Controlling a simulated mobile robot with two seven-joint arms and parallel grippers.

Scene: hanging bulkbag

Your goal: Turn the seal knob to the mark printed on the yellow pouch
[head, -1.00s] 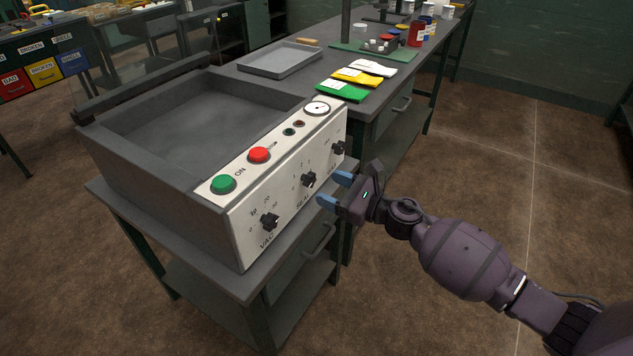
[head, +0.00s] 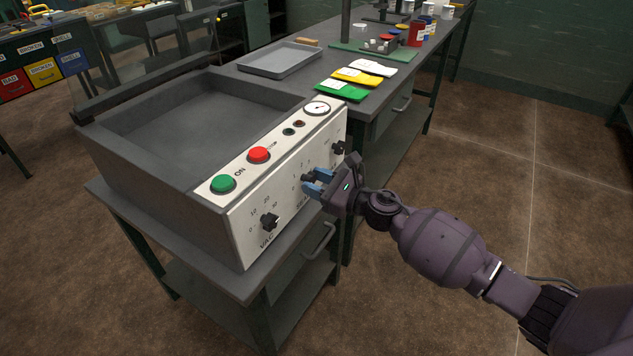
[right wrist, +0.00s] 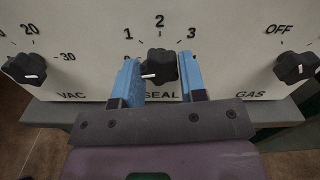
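The seal knob (right wrist: 160,66) is black, on the white front panel (right wrist: 95,80) between the VAC and GAS knobs. Its white pointer faces left and slightly down in the right wrist view; numbers 1, 2 and 3 show above it. The left finger covers part of the dial. The yellow pouch (head: 352,76) lies between a green and a white pouch; its print is too small to read. My left gripper is not in view.
The VAC knob (head: 269,222) and GAS knob (head: 338,148) flank the seal knob. A green button (head: 223,184), a red button (head: 259,155) and a gauge (head: 317,108) are on the panel's top. A grey tray (head: 280,59) lies on the bench behind.

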